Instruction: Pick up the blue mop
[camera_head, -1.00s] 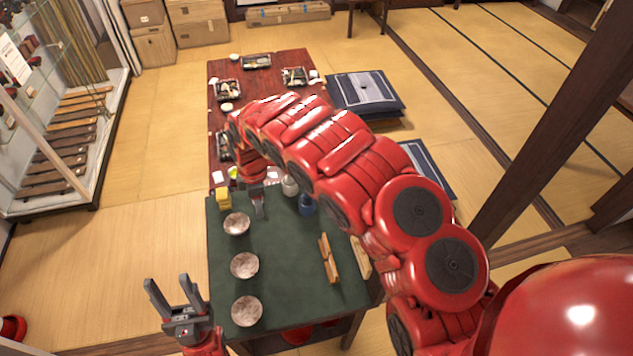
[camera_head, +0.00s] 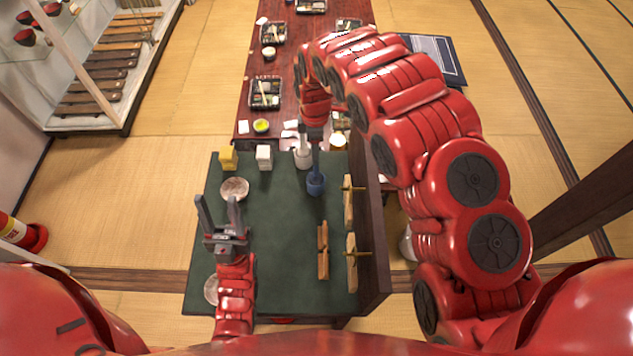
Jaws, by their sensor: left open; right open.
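I see no clear mop. A small blue cup-like object (camera_head: 316,184) stands on the dark green table (camera_head: 275,235), right of its middle and towards the far edge. My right gripper (camera_head: 316,165) points down directly over this blue object, its fingers close to the rim. I cannot tell whether they touch it; the fingers are seen edge-on. My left gripper (camera_head: 217,200) is open and empty over the left part of the table, pointing away from me, near a speckled bowl.
A speckled bowl (camera_head: 234,188) and another (camera_head: 211,289) are at left. A yellow block (camera_head: 228,157), a white block (camera_head: 264,156) and a white jar (camera_head: 302,157) line the far edge. Wooden pieces (camera_head: 323,250) lie at right beside a dark upright panel (camera_head: 368,230).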

